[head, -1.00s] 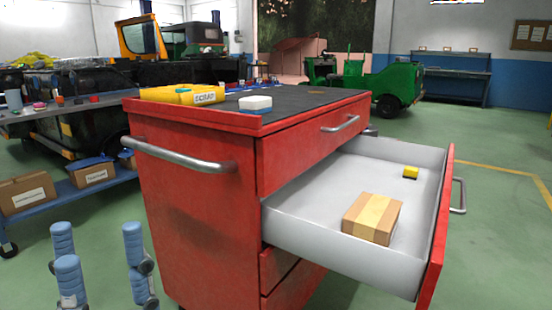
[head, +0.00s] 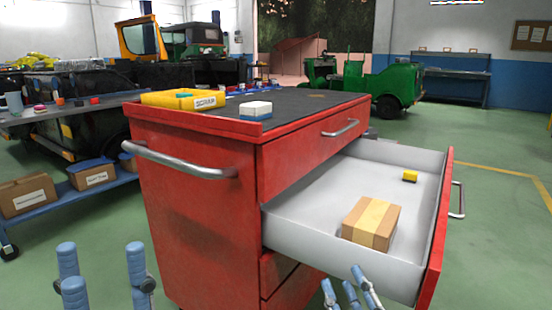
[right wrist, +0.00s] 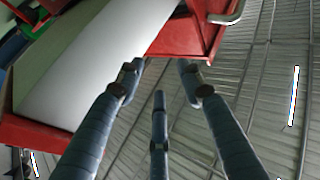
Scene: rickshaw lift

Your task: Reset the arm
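My left gripper (head: 102,272) is at the bottom left of the head view, left of the red cabinet (head: 200,220). Its blue-grey fingers stand upright and apart, with nothing between them. My right gripper (head: 345,282) shows at the bottom edge of the head view, in front of the open drawer (head: 300,228). In the right wrist view its three fingers (right wrist: 159,80) are spread and empty. The drawer's white wall and red front show just beyond them there; I cannot tell whether they touch. A taped cardboard box (head: 370,222) and a small yellow block (head: 410,176) lie in the drawer.
A yellow bin labelled SCRAP (head: 184,99) and a white-and-blue block (head: 255,110) are on the cabinet top. A metal handle (head: 180,160) sticks out at its left side. A cart with cardboard boxes (head: 92,174) stands left. Green floor (head: 500,235) is clear at right.

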